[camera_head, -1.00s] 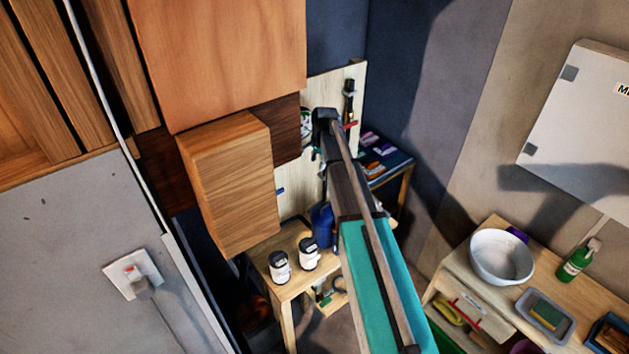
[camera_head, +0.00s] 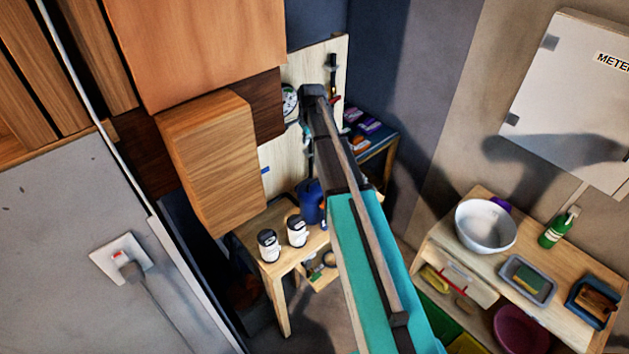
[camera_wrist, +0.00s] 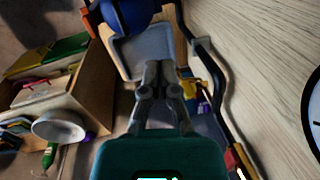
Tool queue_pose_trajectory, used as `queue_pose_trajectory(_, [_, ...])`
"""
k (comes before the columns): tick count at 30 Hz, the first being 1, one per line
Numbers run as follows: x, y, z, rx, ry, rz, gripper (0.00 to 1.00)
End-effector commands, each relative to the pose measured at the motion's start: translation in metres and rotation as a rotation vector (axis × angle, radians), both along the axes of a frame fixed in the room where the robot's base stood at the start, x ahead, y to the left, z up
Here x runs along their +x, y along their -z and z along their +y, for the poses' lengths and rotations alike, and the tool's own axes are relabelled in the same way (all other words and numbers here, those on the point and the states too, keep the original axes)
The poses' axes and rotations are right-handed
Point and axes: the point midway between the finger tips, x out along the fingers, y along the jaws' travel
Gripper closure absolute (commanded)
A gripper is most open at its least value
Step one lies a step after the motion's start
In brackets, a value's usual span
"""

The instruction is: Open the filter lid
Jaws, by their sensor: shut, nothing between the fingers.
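I cannot make out a filter lid for certain in either view. My gripper (camera_wrist: 160,72) shows in the wrist view with its two dark fingers together and nothing between them. A pale grey panel-like thing (camera_wrist: 133,62) lies beyond the fingertips. A blue rounded thing (camera_wrist: 128,14) is at the top, above the fingertips in the picture. In the head view my teal and dark arm reaches up the middle toward a pegboard, and my fingertips are not clear. A blue container (camera_head: 311,203) stands on the small wooden table, left of my arm.
Two white jars (camera_head: 268,246) stand on the wooden table (camera_head: 284,268). Wooden cabinets (camera_head: 210,165) hang close on the left. A bench on the right carries a white bowl (camera_head: 486,226), a green bottle (camera_head: 552,232) and trays. A dark bent tube (camera_wrist: 213,85) runs right of my gripper.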

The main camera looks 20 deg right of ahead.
Motion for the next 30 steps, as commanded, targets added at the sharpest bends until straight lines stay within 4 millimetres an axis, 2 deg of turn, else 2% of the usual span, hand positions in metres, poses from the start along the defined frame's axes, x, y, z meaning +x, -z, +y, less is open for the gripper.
queue_pose_trajectory(1, [-0.007,0.008,-0.002,0.008,0.047,0.0,1.0])
queue_pose_trajectory(21, [-0.085,0.077,-0.036,0.214,1.011,0.027,1.0])
queue_pose_trajectory(30, [-0.109,0.096,-0.045,0.291,1.336,0.044,1.0])
